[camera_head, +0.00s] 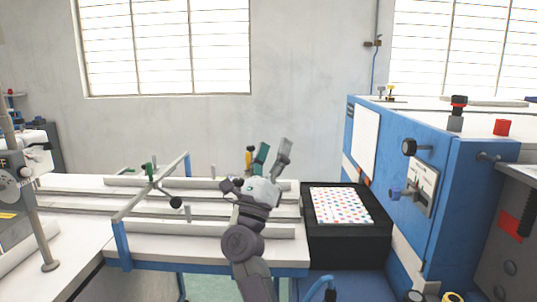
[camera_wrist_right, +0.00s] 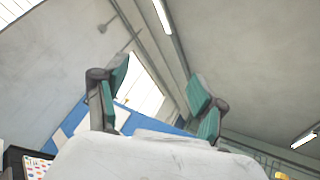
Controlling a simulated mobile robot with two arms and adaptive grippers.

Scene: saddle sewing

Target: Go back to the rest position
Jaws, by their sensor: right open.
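My right gripper (camera_head: 270,156) shows in the middle of the head view, raised above the white work table, with its fingers pointing up. Its two teal-padded fingers are spread and nothing is between them. In the right wrist view the fingers (camera_wrist_right: 158,98) are wide apart, with the wall, a window and the ceiling behind them. My left gripper is not in view.
A black tray (camera_head: 345,249) with a dotted sheet (camera_head: 341,205) stands right of my right arm. A large blue machine (camera_head: 460,220) is at the right. The white table (camera_head: 190,246) carries rails and a blue-legged frame (camera_head: 122,245). A sewing machine (camera_head: 30,160) is at far left.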

